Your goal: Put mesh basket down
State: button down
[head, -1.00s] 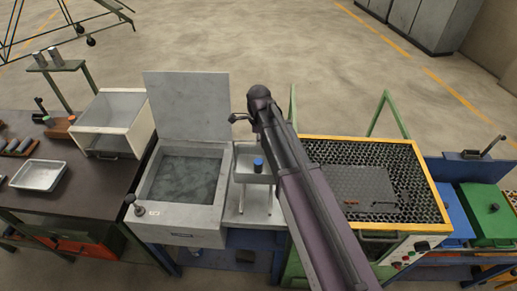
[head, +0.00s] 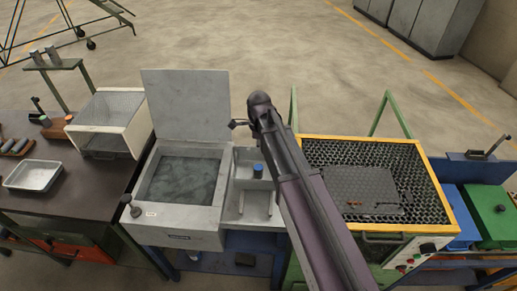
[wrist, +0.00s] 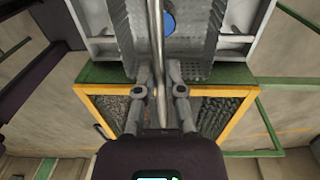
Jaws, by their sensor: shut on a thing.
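The mesh basket (wrist: 205,50) fills the top middle of the wrist view, its grey sides finely perforated. Its straight metal handle (wrist: 157,35) runs down the picture to my gripper (wrist: 159,75), whose two fingers are shut on it. Pale grey structure with a crossbar shows on both sides of the basket; whether the basket touches it I cannot tell. A blue round thing (wrist: 168,20) shows beside the handle, partly hidden by it. In the head view my arm hides my gripper, and I cannot make out the basket.
A yellow-rimmed box (head: 437,190) with honeycomb mesh stands right of the pale grey sink tray (head: 257,212). A blue-topped cylinder (head: 258,169) stands in that tray. A lidded liquid tank (head: 183,180) is left of it. Green posts (head: 383,112) rise behind the box.

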jog(key=shift+f, duration=0.15)
jog(key=c, duration=0.7)
grip_release()
jog(key=shift+c, duration=0.2)
jog(key=shift+r, duration=0.25)
notch_tip(320, 180, up, 12)
jog(key=p, duration=1.2)
jog(key=shift+w, duration=0.35)
jog(key=shift+f, duration=0.1)
jog(key=shift+d, duration=0.1)
